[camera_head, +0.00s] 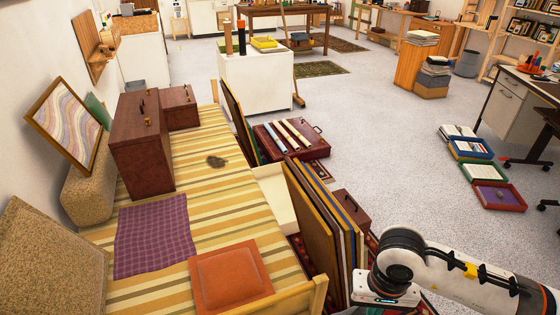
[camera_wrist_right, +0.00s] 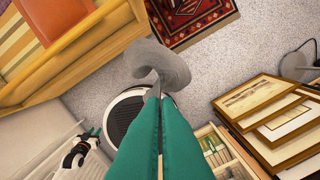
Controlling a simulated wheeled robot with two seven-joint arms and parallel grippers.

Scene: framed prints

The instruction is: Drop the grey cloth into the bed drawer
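The grey cloth (camera_wrist_right: 165,62) hangs as a curled, folded strip at the tips of my right gripper (camera_wrist_right: 158,96) in the right wrist view. Its teal fingers are together on the cloth, above the floor. In the head view my right arm reaches in at the lower right, but its fingers and the cloth are out of frame. A pale open box, apparently the bed drawer (camera_head: 284,208), sticks out from the bed's right side, partly hidden by leaning boards. What seems to be my left gripper (camera_wrist_right: 93,133) shows small at the lower left of the wrist view.
The striped bed (camera_head: 205,195) holds a purple cloth (camera_head: 152,236), an orange cushion (camera_head: 231,278), and a brown case (camera_head: 142,146). Framed boards (camera_head: 312,212) lean beside the drawer.

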